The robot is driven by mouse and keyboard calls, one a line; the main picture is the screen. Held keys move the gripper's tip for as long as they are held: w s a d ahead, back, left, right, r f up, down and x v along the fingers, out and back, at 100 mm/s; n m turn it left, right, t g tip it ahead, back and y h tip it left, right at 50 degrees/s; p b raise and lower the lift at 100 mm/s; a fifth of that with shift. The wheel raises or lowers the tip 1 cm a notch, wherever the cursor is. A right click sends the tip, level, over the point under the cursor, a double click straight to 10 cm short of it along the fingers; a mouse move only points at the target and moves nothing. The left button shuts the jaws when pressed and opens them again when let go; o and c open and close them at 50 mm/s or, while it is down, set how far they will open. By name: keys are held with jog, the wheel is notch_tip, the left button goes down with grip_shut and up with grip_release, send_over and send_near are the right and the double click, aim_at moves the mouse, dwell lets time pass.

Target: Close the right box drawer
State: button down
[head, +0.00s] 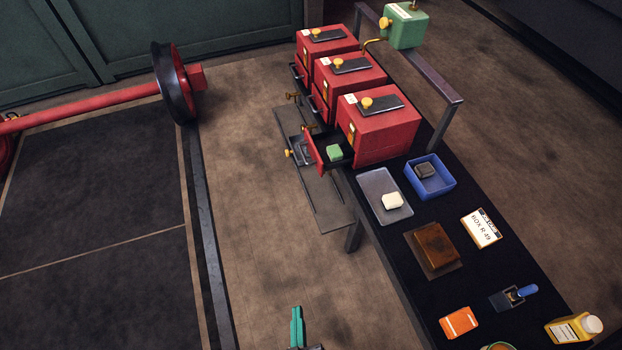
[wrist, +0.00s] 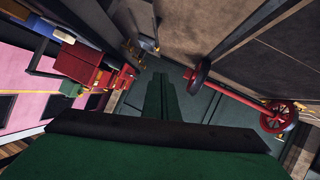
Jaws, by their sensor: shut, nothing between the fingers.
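Three red boxes stand in a row on the dark bench. The right box (head: 378,135) is the nearest, with a dark plate and a brass knob on top. Its drawer (head: 313,150) is pulled out to the left, and a green block (head: 334,153) lies inside. My gripper (head: 297,326) has green fingers and is at the bottom of the head view, well apart from the drawer and over the floor. Its fingers (wrist: 165,92) are together and empty in the wrist view. The red boxes (wrist: 82,66) show small at the left there; drawer detail is unclear.
The middle box (head: 350,82) and far box (head: 327,48) stand behind. A grey tray (head: 372,182) and blue bin (head: 446,186) are on the bench beside the right box. A red axle with a dark wheel (head: 172,84) is at left. Floor (head: 260,230) left of the bench is clear.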

jog(key=w+f+n+h, duration=0.1)
jog(key=w+f+n, duration=0.2)
jog(key=w+f, duration=0.55)
jog(key=n+t+h, duration=0.3)
jog(key=n+h, duration=0.2)
jog(key=h, duration=0.3)
send_near(320, 170)
jog(key=w+a, duration=0.1)
jog(key=w, duration=0.3)
jog(key=d, duration=0.1)
jog(key=w+d, duration=0.1)
jog(key=shift+w+d+f, duration=0.1)
jog(key=shift+d+f, duration=0.05)
jog(key=shift+d, duration=0.1)
jog(key=shift+w+d, duration=0.1)
jog(key=shift+d, duration=0.3)
jog(key=shift+d, duration=0.1)
